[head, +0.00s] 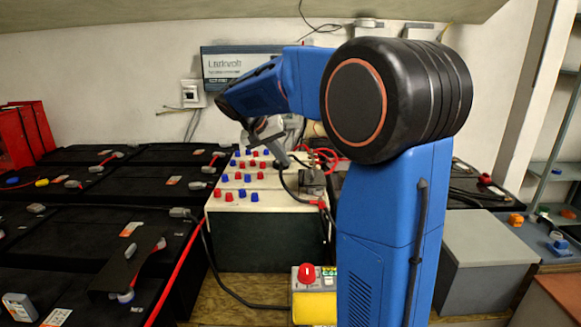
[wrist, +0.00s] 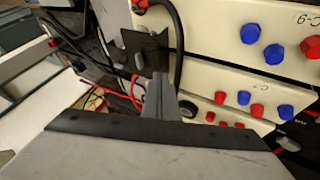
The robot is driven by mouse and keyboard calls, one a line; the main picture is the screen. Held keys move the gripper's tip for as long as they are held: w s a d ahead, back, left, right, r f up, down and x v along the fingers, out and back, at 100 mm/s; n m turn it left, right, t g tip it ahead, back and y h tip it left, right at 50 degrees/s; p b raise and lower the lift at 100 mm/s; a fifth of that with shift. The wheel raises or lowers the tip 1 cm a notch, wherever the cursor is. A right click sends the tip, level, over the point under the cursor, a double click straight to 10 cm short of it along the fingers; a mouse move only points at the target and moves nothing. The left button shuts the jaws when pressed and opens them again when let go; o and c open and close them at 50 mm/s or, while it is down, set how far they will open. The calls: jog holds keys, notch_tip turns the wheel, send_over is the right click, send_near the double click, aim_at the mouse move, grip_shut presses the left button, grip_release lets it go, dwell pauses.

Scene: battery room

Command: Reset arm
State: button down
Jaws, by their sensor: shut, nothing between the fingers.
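My blue arm reaches from the right over the bench, bent at a large black joint. My gripper (head: 284,161) hangs from its end, above the white panel (head: 243,200) with rows of red and blue caps in the head view. In the wrist view my gripper (wrist: 160,92) is shut and empty, its narrow grey fingers together in front of the panel. The wrist view shows blue and red caps (wrist: 275,54) on the panel to the right of the fingers. A black cable passes close behind the fingers. I cannot tell the exact gap to the panel.
Black batteries (head: 75,235) with leads fill the left side. A red-knobbed box (head: 307,274) with a yellow front stands before the panel. A grey box (head: 483,250) and shelves are at the right. Red cables (head: 325,155) lie behind the gripper. The space above the batteries is free.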

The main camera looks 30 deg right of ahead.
jog(key=shift+v, duration=2.2)
jog(key=shift+a, duration=0.1)
jog(key=s+a+f+n+t+y, duration=0.1)
jog(key=s+a+f, duration=0.4)
jog(key=s, duration=0.6)
jog(key=s+a+f+n+t+y, duration=0.1)
jog(key=s+a+f+n+y, duration=0.3)
jog(key=s, duration=0.7)
jog(key=s+a+f+n+t+y, duration=0.2)
jog(key=s+a+f, duration=0.4)
jog(key=s, duration=0.5)
notch_tip(320, 180, down, 2)
jog(key=shift+f+n, duration=0.1)
jog(key=shift+n, duration=0.4)
jog(key=shift+s+a, duration=0.1)
jog(key=shift+a, duration=0.05)
